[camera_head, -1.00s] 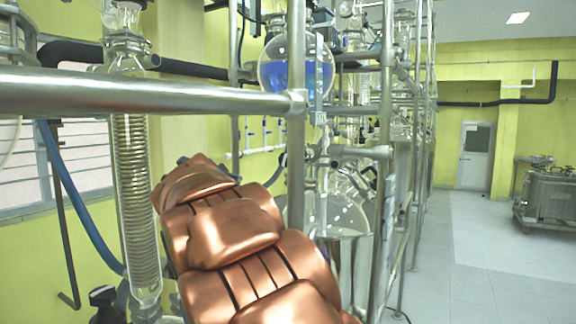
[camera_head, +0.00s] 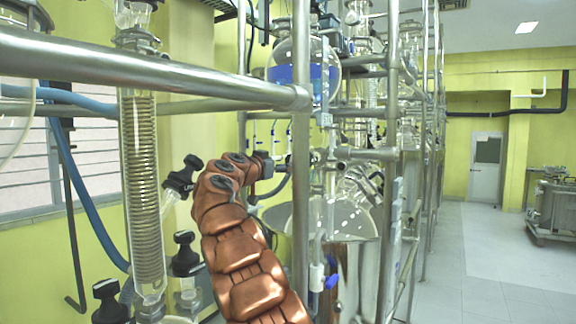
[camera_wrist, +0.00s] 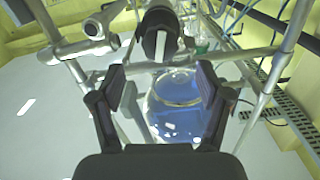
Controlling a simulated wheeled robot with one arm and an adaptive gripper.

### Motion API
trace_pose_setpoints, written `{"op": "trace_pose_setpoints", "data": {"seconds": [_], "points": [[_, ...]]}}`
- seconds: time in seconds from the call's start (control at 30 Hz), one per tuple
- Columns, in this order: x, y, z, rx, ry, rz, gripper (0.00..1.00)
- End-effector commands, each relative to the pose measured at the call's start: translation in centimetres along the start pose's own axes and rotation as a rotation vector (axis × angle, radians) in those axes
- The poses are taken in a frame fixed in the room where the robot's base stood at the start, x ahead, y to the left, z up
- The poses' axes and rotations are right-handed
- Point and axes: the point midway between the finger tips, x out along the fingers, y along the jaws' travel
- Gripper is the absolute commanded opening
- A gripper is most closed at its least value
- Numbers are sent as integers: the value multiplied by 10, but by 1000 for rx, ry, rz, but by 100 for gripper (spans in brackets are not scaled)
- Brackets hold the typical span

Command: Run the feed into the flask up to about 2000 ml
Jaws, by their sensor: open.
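A round glass vessel with blue liquid (camera_head: 283,73) hangs at upper centre in the head view, partly behind a steel post. Below it is a rounded clear glass flask (camera_head: 350,215), partly hidden by posts; its level cannot be read. In the wrist view, my gripper (camera_wrist: 160,86) is open and empty. A black knob with a white stripe (camera_wrist: 155,38) is ahead of the fingers, apart from them. A round glass vessel with blue liquid (camera_wrist: 175,108) shows between and beyond the fingers. In the head view, my fingers cannot be made out.
Steel rails (camera_head: 150,72) and posts (camera_head: 300,190) frame the glassware closely. A coiled glass condenser (camera_head: 141,190) and black-handled valves (camera_head: 183,178) stand at left. A blue stopcock (camera_head: 331,281) is low at centre. Open floor (camera_head: 490,275) lies at right.

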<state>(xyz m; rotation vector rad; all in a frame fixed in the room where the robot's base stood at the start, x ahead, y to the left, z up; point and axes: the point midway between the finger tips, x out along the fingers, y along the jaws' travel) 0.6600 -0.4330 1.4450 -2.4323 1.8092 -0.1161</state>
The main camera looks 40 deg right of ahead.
Motion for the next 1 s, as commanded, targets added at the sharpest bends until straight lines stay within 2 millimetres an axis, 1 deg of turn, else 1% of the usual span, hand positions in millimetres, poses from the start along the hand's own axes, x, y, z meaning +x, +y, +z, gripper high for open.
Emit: {"op": "trace_pose_setpoints", "data": {"seconds": [0.27, 0.5, 0.7, 0.9, 1.0], "points": [[13, 0, -2, 3, 2, 1, 76], [38, 0, -5, 5, 2, 1, 76], [62, -1, -4, 3, 2, -1, 76], [77, 0, -2, 2, 2, 0, 76], [79, 0, -1, 2, 3, 0, 76]]}}
